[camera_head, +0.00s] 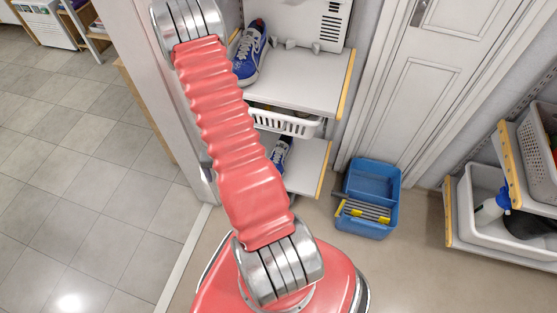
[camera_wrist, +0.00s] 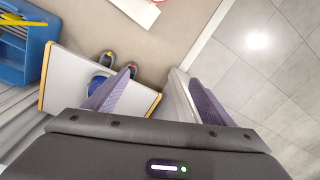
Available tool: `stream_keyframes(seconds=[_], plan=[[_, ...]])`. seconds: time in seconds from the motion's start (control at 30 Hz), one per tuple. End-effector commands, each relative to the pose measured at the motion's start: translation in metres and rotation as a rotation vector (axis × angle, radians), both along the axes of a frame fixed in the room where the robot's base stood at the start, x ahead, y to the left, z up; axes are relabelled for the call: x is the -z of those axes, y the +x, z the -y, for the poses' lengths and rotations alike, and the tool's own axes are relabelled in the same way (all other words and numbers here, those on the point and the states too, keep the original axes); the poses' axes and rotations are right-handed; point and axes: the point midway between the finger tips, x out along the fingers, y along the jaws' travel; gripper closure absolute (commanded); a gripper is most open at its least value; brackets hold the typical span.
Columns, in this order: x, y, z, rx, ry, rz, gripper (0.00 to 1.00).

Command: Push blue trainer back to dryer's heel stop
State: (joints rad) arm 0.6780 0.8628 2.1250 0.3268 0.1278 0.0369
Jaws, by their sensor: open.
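In the head view the blue trainer (camera_head: 250,55), with a white sole and laces, sits on the left part of the upper shelf, beside the white dryer (camera_head: 318,22). My arm passes close in front of it. I cannot make out the heel stop. In the wrist view my gripper (camera_wrist: 160,77) is open, its two purple fingers wide apart. A blue, white-rimmed part of a trainer (camera_wrist: 97,82) shows beside and partly behind the left finger. I cannot tell whether they touch. My gripper is out of the head view.
Another blue trainer (camera_head: 281,155) is on the lower shelf (camera_head: 308,170). A white basket (camera_head: 285,121) sits under the upper shelf (camera_head: 310,92). A blue tub (camera_head: 368,184) stands on the floor by the door. Two dark rounded tips (camera_wrist: 119,63) show past the shelf edge in the wrist view.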

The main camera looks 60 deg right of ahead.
Motion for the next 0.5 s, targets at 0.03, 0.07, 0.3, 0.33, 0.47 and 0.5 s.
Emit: stream_keyframes(seconds=[0.03,0.07,0.3,0.33,0.47,0.5], plan=[[0.017,-0.006,0.006,0.029,-0.009,-0.004,0.23],[0.025,-0.009,0.010,0.046,-0.018,-0.002,0.23],[0.092,-0.034,0.044,0.181,-0.115,0.006,0.23],[0.100,-0.038,0.049,0.199,-0.131,0.007,0.23],[0.133,-0.054,0.071,0.272,-0.216,0.017,0.23],[0.142,-0.059,0.079,0.296,-0.250,0.022,0.23]])
